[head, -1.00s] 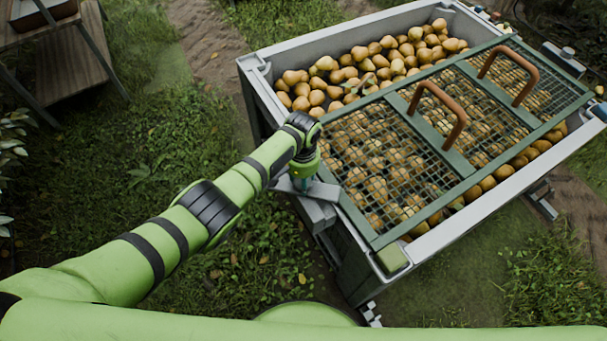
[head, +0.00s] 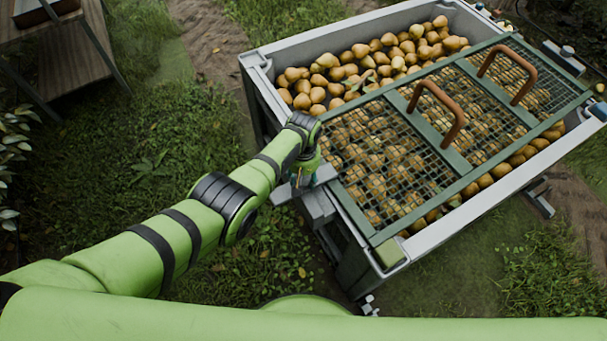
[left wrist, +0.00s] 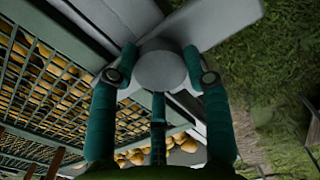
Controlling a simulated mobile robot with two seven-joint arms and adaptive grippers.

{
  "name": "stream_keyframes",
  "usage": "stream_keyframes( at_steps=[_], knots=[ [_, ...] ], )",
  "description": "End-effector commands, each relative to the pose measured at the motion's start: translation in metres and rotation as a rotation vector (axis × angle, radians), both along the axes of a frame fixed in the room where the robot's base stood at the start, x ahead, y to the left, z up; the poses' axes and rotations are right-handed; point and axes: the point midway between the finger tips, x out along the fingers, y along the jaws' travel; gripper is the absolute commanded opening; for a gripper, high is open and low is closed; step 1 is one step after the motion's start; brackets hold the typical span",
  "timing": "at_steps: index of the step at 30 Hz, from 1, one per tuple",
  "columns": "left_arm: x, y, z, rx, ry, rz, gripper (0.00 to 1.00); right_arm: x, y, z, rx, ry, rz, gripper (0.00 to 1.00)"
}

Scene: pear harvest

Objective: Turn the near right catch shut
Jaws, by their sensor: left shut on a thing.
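The green mesh lid (head: 457,162) with two brown handles covers the right part of the bin. My right gripper is not in view.
The grey bin (head: 465,218) is full of pears (head: 362,62), uncovered at its left and back. Another grey knob (head: 567,51) shows at the far right. A wooden shelf (head: 62,55) stands at upper left. Grass left of the bin is open.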

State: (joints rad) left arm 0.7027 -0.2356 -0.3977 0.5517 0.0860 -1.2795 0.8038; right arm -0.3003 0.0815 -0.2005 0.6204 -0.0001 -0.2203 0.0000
Motion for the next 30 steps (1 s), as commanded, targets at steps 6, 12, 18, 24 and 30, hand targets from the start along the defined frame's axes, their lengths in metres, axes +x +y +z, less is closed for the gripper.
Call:
stream_keyframes(
  at_steps=[6, 12, 18, 24, 30],
  knots=[
    [-0.0082, -0.0005, -0.0051, -0.001, 0.023, 0.044, 0.0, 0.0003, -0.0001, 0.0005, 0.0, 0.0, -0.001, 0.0],
    [-0.0083, -0.0009, -0.0052, -0.002, 0.024, 0.05, 0.0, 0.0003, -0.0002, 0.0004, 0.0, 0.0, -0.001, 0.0],
    [-0.0084, -0.0015, -0.0051, -0.003, 0.024, 0.05, 0.0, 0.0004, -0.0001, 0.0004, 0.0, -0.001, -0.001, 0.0],
    [-0.0062, -0.0013, -0.0037, -0.003, 0.018, 0.047, 0.72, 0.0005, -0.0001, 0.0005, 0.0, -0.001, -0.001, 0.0],
    [-0.0037, -0.0008, -0.0021, -0.002, 0.011, 0.045, 0.72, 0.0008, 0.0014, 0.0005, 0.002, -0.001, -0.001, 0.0]
  ],
)
